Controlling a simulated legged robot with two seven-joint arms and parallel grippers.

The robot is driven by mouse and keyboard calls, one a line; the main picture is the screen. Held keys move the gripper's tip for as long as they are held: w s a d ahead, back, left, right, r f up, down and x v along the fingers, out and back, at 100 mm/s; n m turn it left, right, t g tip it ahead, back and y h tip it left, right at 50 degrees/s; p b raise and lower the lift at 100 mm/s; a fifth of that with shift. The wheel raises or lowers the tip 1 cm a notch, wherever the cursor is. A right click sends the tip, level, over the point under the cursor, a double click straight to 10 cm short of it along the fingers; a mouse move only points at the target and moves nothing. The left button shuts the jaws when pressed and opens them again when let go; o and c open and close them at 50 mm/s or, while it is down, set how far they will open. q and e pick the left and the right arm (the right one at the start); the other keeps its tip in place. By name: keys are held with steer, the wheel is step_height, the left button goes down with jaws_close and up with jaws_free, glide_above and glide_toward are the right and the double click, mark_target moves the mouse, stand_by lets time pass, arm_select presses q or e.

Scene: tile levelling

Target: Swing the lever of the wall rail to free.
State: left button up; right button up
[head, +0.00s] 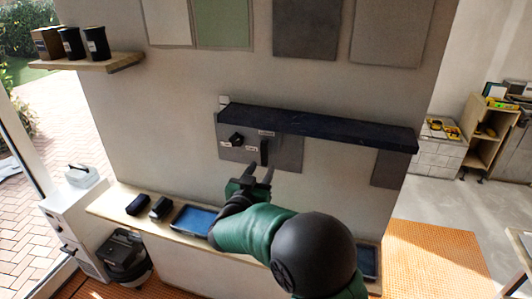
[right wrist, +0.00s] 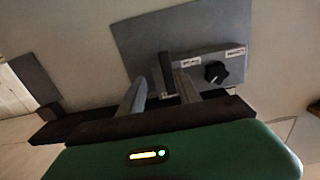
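The wall rail (head: 330,130) is a long dark bar on the wall. A grey plate (head: 288,153) under its left part carries a black lever (head: 264,152), which hangs roughly straight down, and a black knob (head: 236,139). Small white labels there are too small to read. My right gripper (head: 258,170) is open just below the lever, its fingers pointing up at the plate. In the right wrist view the lever (right wrist: 166,72) shows between the two spread fingers (right wrist: 160,90), with the knob (right wrist: 215,72) to its right. Contact is not clear. My left gripper is not in view.
A low wooden ledge (head: 108,205) holds a blue tray (head: 193,220) and two small dark items below the rail. A shelf (head: 95,63) with dark containers is at upper left. Flat panels (head: 305,28) hang above the rail. The wall around the plate is clear.

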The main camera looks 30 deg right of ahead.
mark_target(263, 157)
steer(key=w, duration=0.1)
steer(key=w+d+p, duration=0.1)
steer(key=w, duration=0.1)
steer(key=shift+w+d+r, duration=0.2)
steer(key=shift+w, duration=0.1)
steer(key=shift+w+d+r+p, duration=0.35)
steer(key=shift+d, duration=0.15)
steer(key=shift+w+d+f, duration=0.2)
steer(key=shift+d+f, duration=0.15)
steer(key=shift+d, duration=0.4)
steer(key=shift+d+f, duration=0.1)
steer(key=shift+d, duration=0.15)
steer(key=shift+c, duration=2.6)
steer(key=shift+a, duration=0.15)
steer(key=shift+c, duration=1.1)
steer(key=shift+w+a, duration=0.2)
steer(key=shift+a, duration=0.15)
jaws_close()
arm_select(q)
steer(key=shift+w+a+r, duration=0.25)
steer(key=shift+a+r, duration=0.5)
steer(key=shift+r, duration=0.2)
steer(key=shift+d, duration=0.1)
arm_select(e)
steer(key=shift+d, duration=0.1)
